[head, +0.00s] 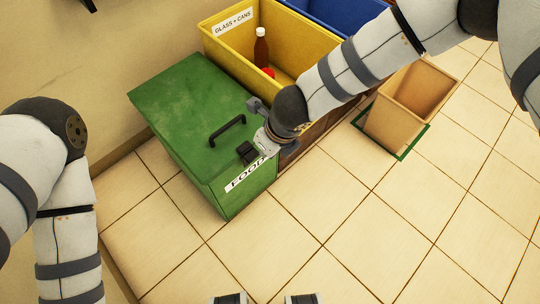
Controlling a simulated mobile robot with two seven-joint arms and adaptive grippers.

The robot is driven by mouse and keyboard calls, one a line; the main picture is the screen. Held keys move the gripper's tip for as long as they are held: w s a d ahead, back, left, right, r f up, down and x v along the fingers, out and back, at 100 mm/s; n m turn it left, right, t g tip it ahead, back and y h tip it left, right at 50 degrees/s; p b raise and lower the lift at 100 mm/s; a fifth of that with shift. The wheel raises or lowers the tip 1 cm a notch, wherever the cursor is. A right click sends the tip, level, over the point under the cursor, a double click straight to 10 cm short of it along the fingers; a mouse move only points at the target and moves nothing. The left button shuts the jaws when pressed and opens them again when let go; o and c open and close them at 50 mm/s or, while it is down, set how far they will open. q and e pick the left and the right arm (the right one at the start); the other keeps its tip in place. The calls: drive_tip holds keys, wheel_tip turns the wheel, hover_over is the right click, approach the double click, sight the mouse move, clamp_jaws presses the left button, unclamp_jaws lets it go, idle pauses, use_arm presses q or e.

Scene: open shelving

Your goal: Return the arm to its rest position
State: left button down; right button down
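My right arm reaches in from the upper right, and its gripper (250,130) is over the front right part of the closed green bin (185,110) labelled FOOD. Its two fingers are spread apart with nothing between them. The bin's black lid handle (227,131) lies just left of the fingertips; I cannot tell whether they touch it. My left arm is at the left and leaves the frame at the bottom. Two fingertips, apparently of my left gripper (265,299), show at the bottom edge, wide apart and empty; the rest of it is out of view.
A yellow GLASS + CANS bin (290,31) holds a brown bottle (261,48) and a red item (268,72). A blue bin (345,12) stands behind it. An open tan bin (395,118) stands on the right inside a green floor outline. The tiled floor in front is clear.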

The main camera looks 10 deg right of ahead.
drive_tip(key=shift+s, duration=0.1)
idle(0.3)
